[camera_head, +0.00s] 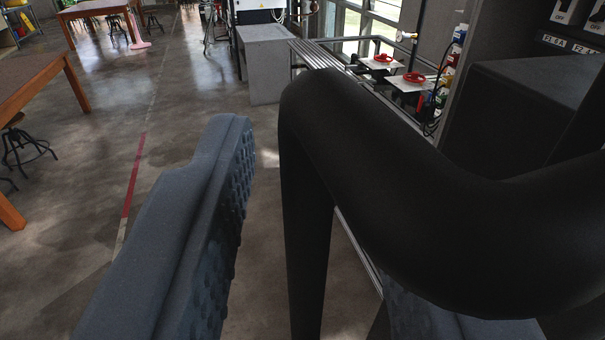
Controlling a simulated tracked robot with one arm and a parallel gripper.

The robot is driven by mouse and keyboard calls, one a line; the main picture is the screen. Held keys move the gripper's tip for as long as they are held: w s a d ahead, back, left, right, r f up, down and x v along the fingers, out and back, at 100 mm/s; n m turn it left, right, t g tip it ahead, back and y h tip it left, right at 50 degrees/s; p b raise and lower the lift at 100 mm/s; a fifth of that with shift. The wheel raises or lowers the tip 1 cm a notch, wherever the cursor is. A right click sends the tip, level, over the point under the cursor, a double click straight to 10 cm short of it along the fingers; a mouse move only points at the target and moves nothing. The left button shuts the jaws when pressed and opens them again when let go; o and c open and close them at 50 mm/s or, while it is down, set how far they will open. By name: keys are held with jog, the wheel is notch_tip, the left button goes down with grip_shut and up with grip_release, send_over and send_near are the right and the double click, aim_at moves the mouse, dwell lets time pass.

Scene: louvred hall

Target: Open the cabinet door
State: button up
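A thick black curved bar (330,130), which looks like the door handle, fills the middle and right of the view very close to the camera. One leg runs down and the other bends off to the right. My gripper (305,215) is open, with its two blue-grey padded fingers apart. The left finger is left of the bar, with a gap of floor showing between them. The right finger is mostly hidden behind the bar, so I cannot tell whether it touches. The cabinet door itself cannot be clearly made out.
A dark box-like body (520,100) stands at the right, beside panels with OFF labels. Behind the bar are a metal-railed bench with red handwheels (414,78) and a grey block (266,62). Wooden tables (28,85) and stools stand left. The floor between is clear.

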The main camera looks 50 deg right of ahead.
jog(key=shift+s+a, duration=0.1)
jog(key=p+v, duration=0.1)
jog(key=v, duration=1.2)
jog(key=shift+s+a, duration=0.15)
jog(key=shift+a, duration=0.1)
jog(key=w+d+f+n+t+y+p, duration=0.25)
jog(key=w+n+t+y+p, duration=0.2)
jog(key=w+n+y, duration=0.3)
jog(key=w+a+f+n+y+p, duration=0.3)
jog(key=w+a+f+y+p, duration=0.1)
jog(key=a+f+y, duration=0.3)
jog(key=shift+w+a+f+p, duration=0.3)
jog(key=shift+w+f+p, duration=0.1)
jog(key=shift+f+p, duration=0.2)
